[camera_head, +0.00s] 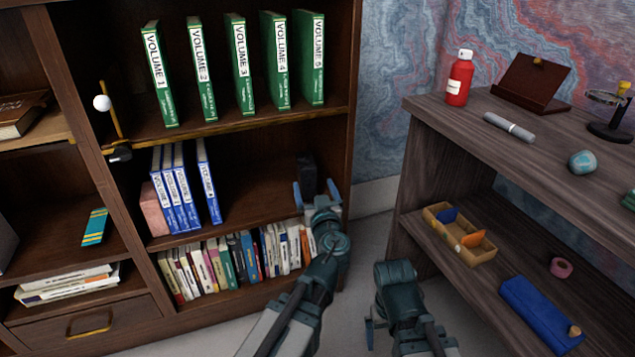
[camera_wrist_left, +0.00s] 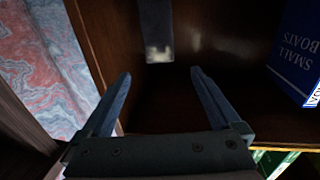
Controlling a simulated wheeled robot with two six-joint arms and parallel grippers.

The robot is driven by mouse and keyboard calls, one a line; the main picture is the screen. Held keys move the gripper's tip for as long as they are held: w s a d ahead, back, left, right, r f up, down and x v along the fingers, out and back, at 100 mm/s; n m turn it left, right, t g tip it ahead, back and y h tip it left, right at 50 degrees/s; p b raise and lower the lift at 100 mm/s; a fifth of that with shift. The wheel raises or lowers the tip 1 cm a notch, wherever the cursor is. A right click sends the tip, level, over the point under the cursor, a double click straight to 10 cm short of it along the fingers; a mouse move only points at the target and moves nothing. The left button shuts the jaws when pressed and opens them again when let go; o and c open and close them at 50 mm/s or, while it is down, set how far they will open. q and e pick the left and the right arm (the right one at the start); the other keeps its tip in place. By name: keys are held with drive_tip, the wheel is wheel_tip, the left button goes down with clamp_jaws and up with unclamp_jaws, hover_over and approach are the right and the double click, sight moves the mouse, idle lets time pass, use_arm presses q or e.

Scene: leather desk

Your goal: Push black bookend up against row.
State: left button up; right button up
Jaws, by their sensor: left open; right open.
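The black bookend (camera_head: 307,172) stands on the middle shelf near the right wall of the bookcase. It also shows in the left wrist view (camera_wrist_left: 156,30), ahead of and between my fingers. The row of blue volumes (camera_head: 180,190) stands at the left of that shelf, one of them set apart to the right. A blue book (camera_wrist_left: 300,50) shows at the right of the wrist view. My left gripper (camera_head: 317,192) is open just in front of the bookend, with nothing between its fingers. My right gripper (camera_head: 370,335) is open and low, in front of the side desk.
A pinkish block (camera_head: 155,208) stands at the row's left end. Green volumes (camera_head: 240,65) stand on the shelf above; many books (camera_head: 240,258) fill the shelf below. The shelf between blue row and bookend is clear. The side desk (camera_head: 480,125) stands at right.

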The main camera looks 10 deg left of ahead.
sight(305, 159)
use_arm(q)
drive_tip(key=x, duration=1.3)
drive_tip(key=shift+w+a, duration=0.1)
drive_tip(key=shift+w, duration=0.15)
clamp_jaws()
drive_tip(key=shift+s+a, duration=0.45)
drive_tip(key=shift+a, duration=0.2)
drive_tip(key=shift+s+a, duration=0.45)
drive_tip(key=shift+a, duration=0.2)
drive_tip(key=shift+s+a, duration=0.15)
drive_tip(key=shift+a, duration=0.1)
drive_tip(key=shift+s+a, duration=0.4)
drive_tip(key=shift+a, duration=0.2)
drive_tip(key=shift+s+a, duration=0.2)
drive_tip(key=shift+a, duration=0.1)
